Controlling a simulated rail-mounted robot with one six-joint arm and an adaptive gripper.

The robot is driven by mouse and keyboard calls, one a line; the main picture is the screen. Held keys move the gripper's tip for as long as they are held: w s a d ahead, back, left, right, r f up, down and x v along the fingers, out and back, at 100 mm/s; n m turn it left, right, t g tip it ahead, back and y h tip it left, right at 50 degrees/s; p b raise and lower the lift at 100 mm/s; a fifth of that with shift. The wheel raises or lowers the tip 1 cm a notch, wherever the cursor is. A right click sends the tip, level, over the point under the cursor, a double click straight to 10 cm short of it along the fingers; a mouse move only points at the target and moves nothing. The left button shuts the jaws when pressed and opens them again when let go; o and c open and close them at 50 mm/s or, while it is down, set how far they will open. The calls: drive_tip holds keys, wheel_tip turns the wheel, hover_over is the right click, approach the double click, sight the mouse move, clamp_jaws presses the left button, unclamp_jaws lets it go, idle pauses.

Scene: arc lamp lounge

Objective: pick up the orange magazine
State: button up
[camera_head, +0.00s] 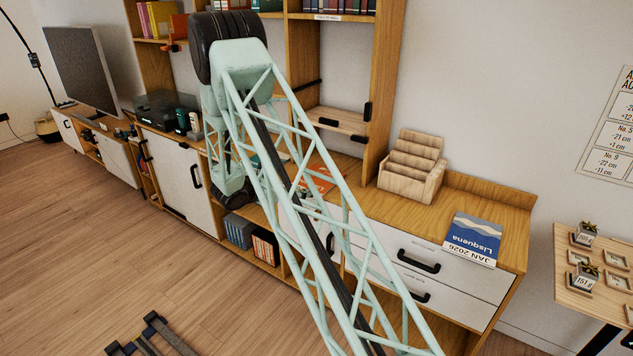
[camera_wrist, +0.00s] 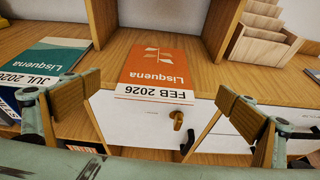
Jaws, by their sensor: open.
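The orange magazine (camera_wrist: 157,65) lies flat on the wooden cabinet top in the wrist view, its white strip reading "FEB 2026" towards the front edge. In the head view a part of the orange magazine (camera_head: 318,181) shows behind the lattice of my arm, which hides the rest. My gripper (camera_wrist: 160,103) is open in the wrist view, with one finger at the left and one at the right. The magazine appears between the fingers and beyond them, and nothing is held. The fingers cannot be made out clearly in the head view.
A teal magazine (camera_wrist: 42,62) lies to the left. A stepped wooden holder (camera_head: 408,170) stands to the right, with a blue magazine (camera_head: 474,237) beyond it. Upright shelf panels (camera_wrist: 222,30) flank the orange magazine's bay. White drawers (camera_head: 425,266) are below.

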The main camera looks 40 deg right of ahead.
drive_tip(key=shift+w+d+f, duration=0.1)
drive_tip(key=shift+w+f, duration=0.2)
drive_tip(key=shift+f, duration=0.3)
drive_tip(key=shift+d, duration=0.1)
drive_tip(key=b+x, duration=0.1)
drive_tip(key=x, duration=0.5)
drive_tip(key=shift+w+d+f, duration=0.15)
drive_tip(key=shift+d, duration=0.05)
drive_tip(key=shift+x, duration=0.95)
drive_tip(key=shift+r+b+x, duration=0.15)
drive_tip(key=shift+b+x, duration=0.25)
drive_tip(key=shift+x, duration=0.85)
drive_tip(key=shift+r+b+x, duration=0.1)
drive_tip(key=shift+b+x, duration=0.3)
drive_tip(key=shift+x, duration=0.9)
drive_tip(key=shift+d, duration=0.1)
drive_tip(key=c, duration=0.6)
drive_tip(key=shift+r, duration=0.15)
drive_tip(key=shift+c, duration=0.2)
